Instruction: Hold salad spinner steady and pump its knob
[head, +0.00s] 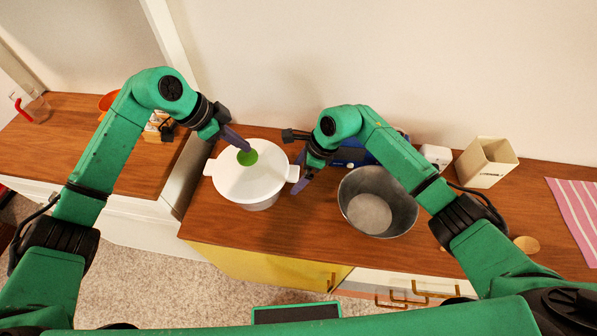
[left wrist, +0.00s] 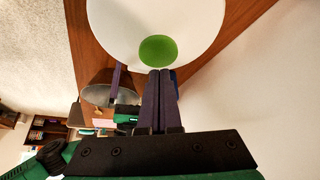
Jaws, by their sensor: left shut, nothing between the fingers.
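The white salad spinner (head: 248,185) stands upright on the wooden counter, with a round green knob (head: 247,157) on its lid and a handle on each side. My left gripper (head: 245,147) is shut and empty, its fingertips right by the knob. In the left wrist view the closed fingertips (left wrist: 160,73) reach the edge of the green knob (left wrist: 158,50); I cannot tell whether they touch it. My right gripper (head: 298,175) is at the spinner's right handle, fingers apart around it. I cannot tell whether they grip the handle.
A grey metal pot (head: 377,202) stands close to the right of the spinner. A blue object (head: 352,152) lies behind my right arm. A cream container (head: 486,162) and a striped pink cloth (head: 577,210) are further right. A gap separates the left counter.

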